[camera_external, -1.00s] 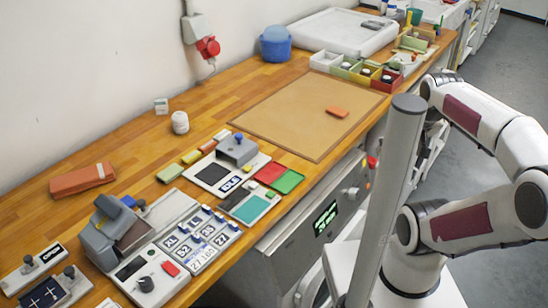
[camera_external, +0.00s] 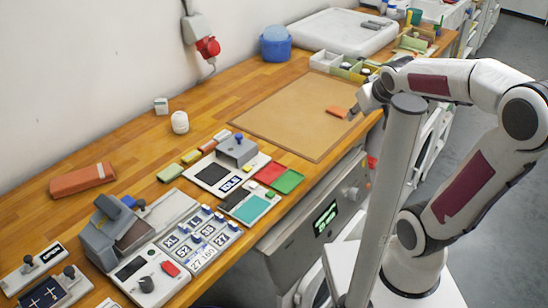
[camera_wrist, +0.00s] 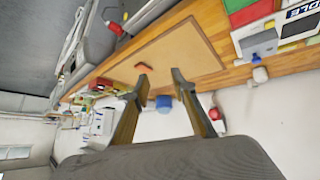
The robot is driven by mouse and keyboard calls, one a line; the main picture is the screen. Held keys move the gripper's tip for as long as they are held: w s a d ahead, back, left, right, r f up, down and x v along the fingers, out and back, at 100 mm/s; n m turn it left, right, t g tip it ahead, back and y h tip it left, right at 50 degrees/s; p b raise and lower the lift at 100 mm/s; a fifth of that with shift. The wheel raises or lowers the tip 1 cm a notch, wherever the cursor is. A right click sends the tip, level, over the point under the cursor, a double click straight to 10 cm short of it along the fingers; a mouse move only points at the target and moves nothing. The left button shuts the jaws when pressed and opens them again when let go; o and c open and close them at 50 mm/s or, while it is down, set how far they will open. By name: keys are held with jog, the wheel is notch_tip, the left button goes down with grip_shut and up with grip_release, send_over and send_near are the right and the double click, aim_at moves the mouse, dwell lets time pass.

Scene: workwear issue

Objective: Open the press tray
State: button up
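A grey heat-press-like machine (camera_external: 112,232) with a hinged head stands at the near left of the wooden bench. A light grey panel (camera_external: 168,212) lies beside it, and a control plate with a dark knob (camera_external: 147,284) and a red button is in front. I cannot tell for sure which part is the press tray. My gripper (camera_external: 357,108) is at the right edge of the tan board, well away from the press. In the wrist view my gripper (camera_wrist: 161,79) has its two fingers spread with nothing between them.
The tan board (camera_external: 290,110) holds an orange block (camera_external: 337,112) close to my gripper. A smaller grey device (camera_external: 237,150), coloured pads and a stamp rack (camera_external: 200,238) lie between board and press. A grey post (camera_external: 388,190) stands before my arm.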

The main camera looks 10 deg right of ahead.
jog(key=w+a+n+t+y, duration=0.1)
jog(key=w+a+n+y, duration=0.1)
jog(key=w+a, duration=0.35)
jog(key=w+a+n+y, duration=0.1)
jog(key=w+a+n, duration=0.15)
jog(key=a, duration=0.65)
jog(key=a+f+n+y, duration=0.2)
jog(key=a, duration=0.5)
jog(key=a+f+n+y, duration=0.1)
jog(key=a+f+y, duration=0.1)
jog(key=a, duration=0.6)
jog(key=n+g+y, duration=0.6)
jog(key=n+g, duration=0.1)
jog(key=g, duration=0.2)
send_near(141, 202)
jog(key=shift+a+f, duration=0.1)
jog(key=shift+a, duration=0.3)
jog(key=shift+w, duration=0.1)
jog(key=shift+a, duration=0.15)
jog(key=shift+x, duration=3.75)
jog(key=shift+f, duration=0.1)
